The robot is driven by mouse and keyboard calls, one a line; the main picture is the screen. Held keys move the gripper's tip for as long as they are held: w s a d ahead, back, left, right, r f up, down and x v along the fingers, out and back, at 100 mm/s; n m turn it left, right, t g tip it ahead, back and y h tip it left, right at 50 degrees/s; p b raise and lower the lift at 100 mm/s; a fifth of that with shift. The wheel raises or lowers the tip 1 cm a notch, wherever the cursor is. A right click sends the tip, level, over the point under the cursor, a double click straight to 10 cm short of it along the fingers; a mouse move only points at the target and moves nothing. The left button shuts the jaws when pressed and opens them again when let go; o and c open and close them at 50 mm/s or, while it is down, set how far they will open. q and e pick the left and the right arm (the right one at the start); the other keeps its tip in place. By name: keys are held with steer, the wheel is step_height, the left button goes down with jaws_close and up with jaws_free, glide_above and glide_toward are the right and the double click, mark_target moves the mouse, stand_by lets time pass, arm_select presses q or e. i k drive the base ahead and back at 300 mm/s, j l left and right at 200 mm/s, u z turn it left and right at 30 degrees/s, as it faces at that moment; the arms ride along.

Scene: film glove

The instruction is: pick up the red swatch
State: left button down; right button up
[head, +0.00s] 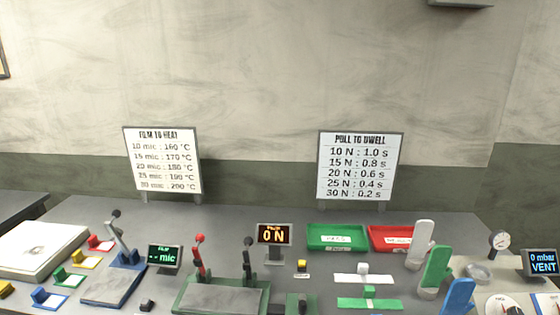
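A small red piece (97,242), which looks like the red swatch, lies at the left of the bench beside a white label. It is the farthest back in a slanting row with a yellow piece (84,259), a green piece (62,275) and a blue piece (41,296). It is too small to tell whether a holder or clip is part of it. Neither of my grippers is in view.
A pale flat box (38,248) stands left of the row. A lever device with a blue base (115,285) and a dark display (165,258) stand to its right. Farther right are a red lever (200,262), green tray (336,246), red tray (388,248) and upright hand-like forms (435,268).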

mark_target(96, 245)
steer(key=u, duration=1.35)
steer(key=i+j, duration=0.15)
steer(key=j+u, duration=0.05)
steer(key=j, duration=0.05)
